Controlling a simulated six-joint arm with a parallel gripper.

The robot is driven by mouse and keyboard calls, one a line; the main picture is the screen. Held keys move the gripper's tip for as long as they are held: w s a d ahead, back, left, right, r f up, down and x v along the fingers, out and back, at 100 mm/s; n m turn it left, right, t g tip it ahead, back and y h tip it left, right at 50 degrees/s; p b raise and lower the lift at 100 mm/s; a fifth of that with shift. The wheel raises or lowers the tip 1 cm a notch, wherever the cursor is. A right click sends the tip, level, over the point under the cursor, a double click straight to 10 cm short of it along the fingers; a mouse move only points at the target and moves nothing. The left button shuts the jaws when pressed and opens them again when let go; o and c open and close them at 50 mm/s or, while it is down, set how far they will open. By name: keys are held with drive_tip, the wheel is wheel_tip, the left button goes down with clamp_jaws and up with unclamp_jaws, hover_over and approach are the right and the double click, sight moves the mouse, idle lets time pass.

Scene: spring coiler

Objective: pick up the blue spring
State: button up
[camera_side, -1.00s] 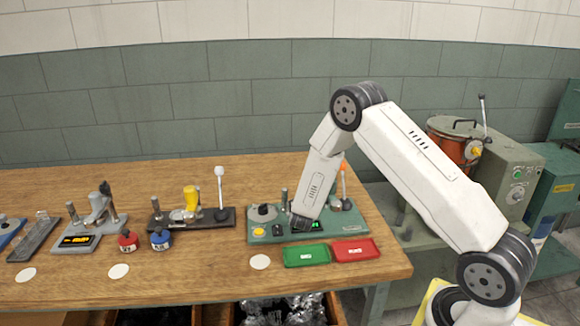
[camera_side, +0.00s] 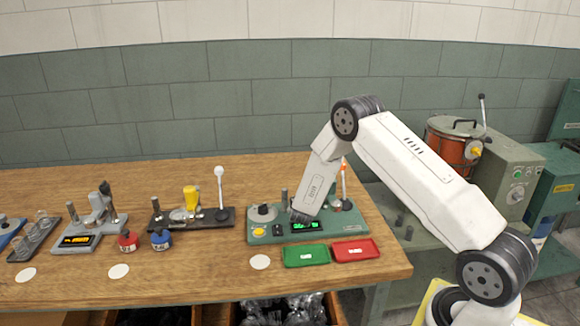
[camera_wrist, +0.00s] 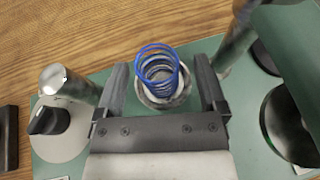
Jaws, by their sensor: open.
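The blue spring (camera_wrist: 158,66) stands in a pale round holder (camera_wrist: 165,100) on the green coiler base (camera_wrist: 75,150) in the wrist view. My gripper (camera_wrist: 160,82) is open, with one dark finger on the left of the spring and one on the right. Clear gaps show between the spring and both fingers. In the side view my gripper (camera_side: 300,216) is over the green coiler (camera_side: 262,233); the spring is hidden there.
A green tray (camera_side: 306,255) and a red tray (camera_side: 355,249) lie in front of the coiler. Metal posts (camera_wrist: 66,82) rise near my fingers, one on each side (camera_wrist: 236,40). Other bench devices (camera_side: 190,215) stand to the left.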

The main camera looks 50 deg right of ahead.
drive_tip(key=shift+c, duration=0.2)
clamp_jaws()
drive_tip(key=shift+r, duration=0.2)
drive_tip(key=shift+r, duration=4.85)
